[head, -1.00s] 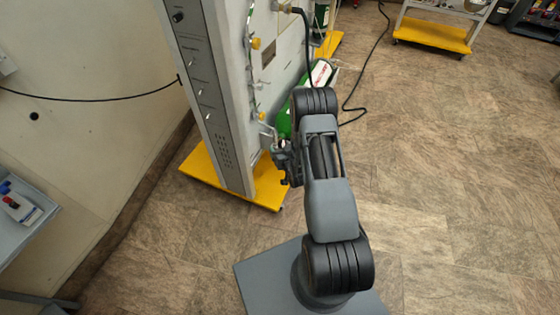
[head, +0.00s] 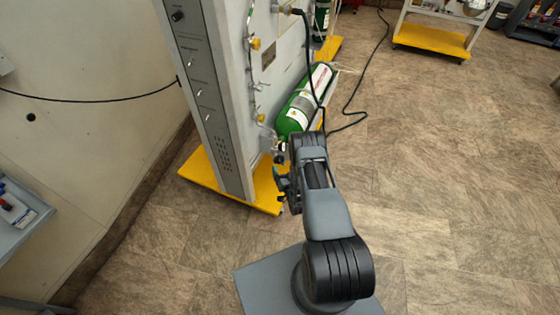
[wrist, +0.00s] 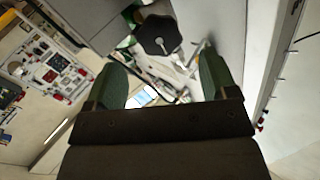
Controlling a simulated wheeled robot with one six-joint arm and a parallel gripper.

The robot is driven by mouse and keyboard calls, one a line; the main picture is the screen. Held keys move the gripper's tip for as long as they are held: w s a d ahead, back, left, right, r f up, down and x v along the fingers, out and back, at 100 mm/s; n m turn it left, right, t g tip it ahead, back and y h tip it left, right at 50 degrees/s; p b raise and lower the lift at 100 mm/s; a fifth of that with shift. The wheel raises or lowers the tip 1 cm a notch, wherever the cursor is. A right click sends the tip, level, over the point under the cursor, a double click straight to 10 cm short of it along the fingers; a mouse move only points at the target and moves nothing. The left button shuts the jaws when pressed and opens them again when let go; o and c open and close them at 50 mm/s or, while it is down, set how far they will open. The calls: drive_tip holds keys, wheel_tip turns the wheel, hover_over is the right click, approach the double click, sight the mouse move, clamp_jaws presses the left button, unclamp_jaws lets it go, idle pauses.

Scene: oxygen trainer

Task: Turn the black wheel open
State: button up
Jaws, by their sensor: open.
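The black wheel (wrist: 158,35) shows in the wrist view as a lobed knob with a small light hub. It lies just beyond the fingertips, roughly centred between them. My gripper (wrist: 163,68) is open, with one green-padded finger on each side and nothing between them. In the head view my gripper (head: 282,183) is low, beside the panel's lower right edge. The green cylinder (head: 292,119) lies tilted against the panel just above my arm. In the head view the wheel is too small and dark to make out surely.
The tall grey panel (head: 228,130) stands on a yellow base (head: 262,193) close to my gripper. A black hose (head: 345,128) runs down past the cylinder to the floor. A yellow-based cart (head: 432,38) stands at the back. The floor on the right is clear.

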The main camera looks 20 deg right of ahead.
sight(280, 160)
drive_tip(key=shift+w+d, duration=0.15)
drive_tip(key=shift+w, duration=1.3)
drive_tip(key=shift+w+d, duration=0.1)
drive_tip(key=shift+w, duration=1.35)
drive_tip(key=c, duration=0.9)
